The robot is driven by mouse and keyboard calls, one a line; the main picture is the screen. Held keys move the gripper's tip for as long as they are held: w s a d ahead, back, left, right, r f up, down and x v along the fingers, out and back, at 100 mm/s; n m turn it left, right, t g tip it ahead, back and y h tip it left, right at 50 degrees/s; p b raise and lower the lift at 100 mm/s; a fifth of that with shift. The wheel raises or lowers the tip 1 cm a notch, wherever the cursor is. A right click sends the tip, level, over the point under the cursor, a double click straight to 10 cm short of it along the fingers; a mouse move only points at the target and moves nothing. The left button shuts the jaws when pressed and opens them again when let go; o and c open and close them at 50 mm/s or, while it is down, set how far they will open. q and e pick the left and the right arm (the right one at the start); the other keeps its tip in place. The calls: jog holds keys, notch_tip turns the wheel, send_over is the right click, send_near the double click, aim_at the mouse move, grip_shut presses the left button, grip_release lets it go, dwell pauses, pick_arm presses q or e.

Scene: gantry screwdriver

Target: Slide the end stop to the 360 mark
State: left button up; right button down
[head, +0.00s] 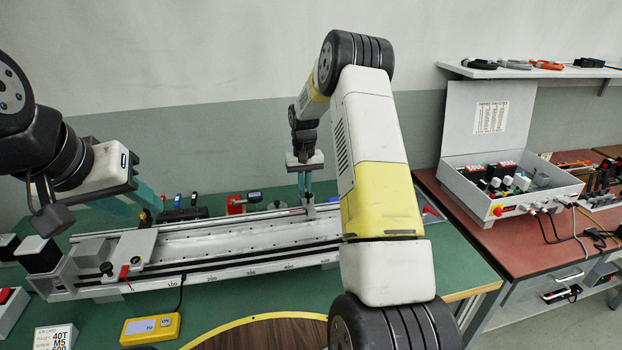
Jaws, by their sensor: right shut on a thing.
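The gantry rail (220,240) runs across the green bench, with a printed scale (230,272) along its front edge. The end stop's exact position against the scale cannot be read. My left gripper (134,204) is open and empty above the rail's left back edge, its teal fingers apart.
A grey carriage with a red-tipped lever (128,262) sits at the rail's left end. A yellow meter (151,328) lies in front. A red tool (240,203) stands behind the rail. An open control box (510,185) stands on the red bench at right.

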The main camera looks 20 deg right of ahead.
jog(key=a, duration=0.7)
jog(key=shift+w, duration=0.2)
jog(key=shift+a, duration=0.1)
jog(key=c, duration=1.6)
grip_release()
jog(key=shift+o, duration=0.2)
notch_tip(320, 180, up, 8)
